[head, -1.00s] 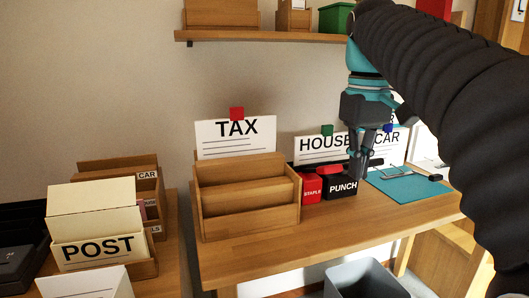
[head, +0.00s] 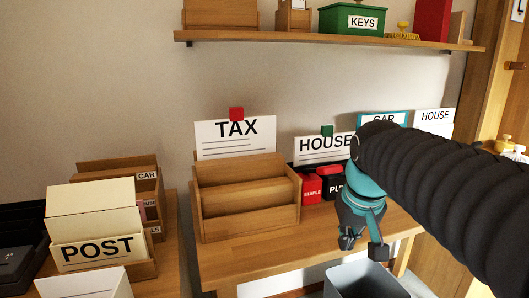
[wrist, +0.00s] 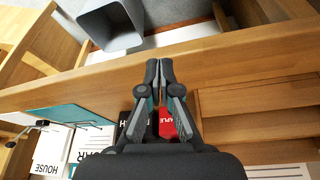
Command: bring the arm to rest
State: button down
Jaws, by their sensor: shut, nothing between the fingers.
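My gripper (head: 364,246) hangs at the front edge of the wooden desk (head: 250,262) in the head view, above and behind the grey bin. In the wrist view my gripper (wrist: 159,64) shows with its fingertips together and nothing between them. My dark sleeved arm comes in from the right and covers part of the desk's right side. The black punch box (head: 334,186) is partly hidden behind my gripper. The red staple box (head: 312,188) stands just left of it.
A grey bin (head: 362,282) stands below the desk front. A wooden letter rack (head: 246,215) sits on the desk before the TAX card (head: 235,137). A shelf (head: 300,38) with a green KEYS box (head: 351,20) runs above. A POST box (head: 98,250) stands at left.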

jog(key=s+f+t, duration=0.2)
jog(key=s+f, duration=0.7)
jog(key=s, duration=0.5)
jog(key=shift+m, duration=0.3)
